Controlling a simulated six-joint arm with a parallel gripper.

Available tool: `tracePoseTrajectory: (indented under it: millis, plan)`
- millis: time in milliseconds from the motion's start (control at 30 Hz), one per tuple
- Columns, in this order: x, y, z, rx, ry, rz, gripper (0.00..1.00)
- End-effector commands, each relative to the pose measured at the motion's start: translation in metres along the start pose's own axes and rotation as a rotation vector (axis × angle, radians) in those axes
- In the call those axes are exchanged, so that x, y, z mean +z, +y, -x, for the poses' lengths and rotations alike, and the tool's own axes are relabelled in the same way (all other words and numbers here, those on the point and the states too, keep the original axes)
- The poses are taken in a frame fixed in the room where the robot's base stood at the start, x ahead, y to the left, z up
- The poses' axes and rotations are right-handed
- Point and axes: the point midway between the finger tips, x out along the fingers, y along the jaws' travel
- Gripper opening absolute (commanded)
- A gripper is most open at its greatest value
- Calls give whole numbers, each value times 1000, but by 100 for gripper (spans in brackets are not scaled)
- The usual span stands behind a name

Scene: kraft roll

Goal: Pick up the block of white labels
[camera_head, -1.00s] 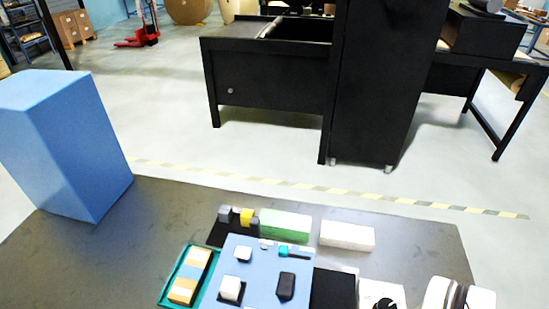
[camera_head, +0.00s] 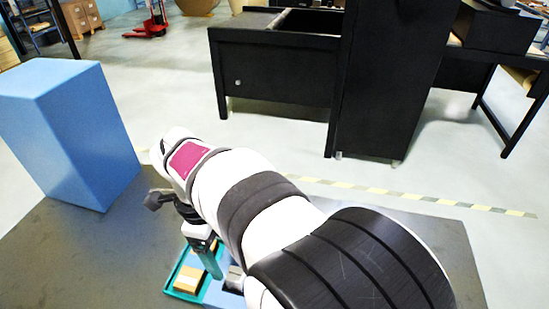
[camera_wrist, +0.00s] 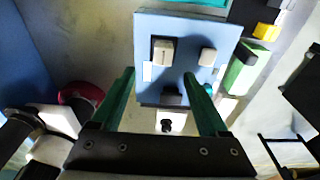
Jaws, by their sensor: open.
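Two small white blocks stand on the blue board in the wrist view: a larger one (camera_wrist: 163,52) at left and a smaller one (camera_wrist: 207,57) at right. The frames do not clearly tell which is the block of white labels. My gripper (camera_wrist: 160,74) is open, with its green fingers pointing towards the board and nothing held between them. The larger white block is just beyond the fingertips, apart from them. In the head view my arm hides most of the board, and the gripper (camera_head: 208,258) points down near the tray.
The blue board (camera_wrist: 180,22) also carries a dark block (camera_wrist: 172,95). A green-and-white block (camera_wrist: 245,68) and a yellow piece (camera_wrist: 265,30) lie to its right. A teal tray (camera_head: 172,280) holds tan pieces. A tall blue box (camera_head: 72,135) stands at left.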

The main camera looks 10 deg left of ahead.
Motion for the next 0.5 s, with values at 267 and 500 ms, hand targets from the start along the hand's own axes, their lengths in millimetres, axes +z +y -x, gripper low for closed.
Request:
tracePoseTrajectory:
  millis: [267,500]
  plan:
    - [0,-1,-47,2,1,0,78]
    - [1,-5,-89,3,0,0,78]
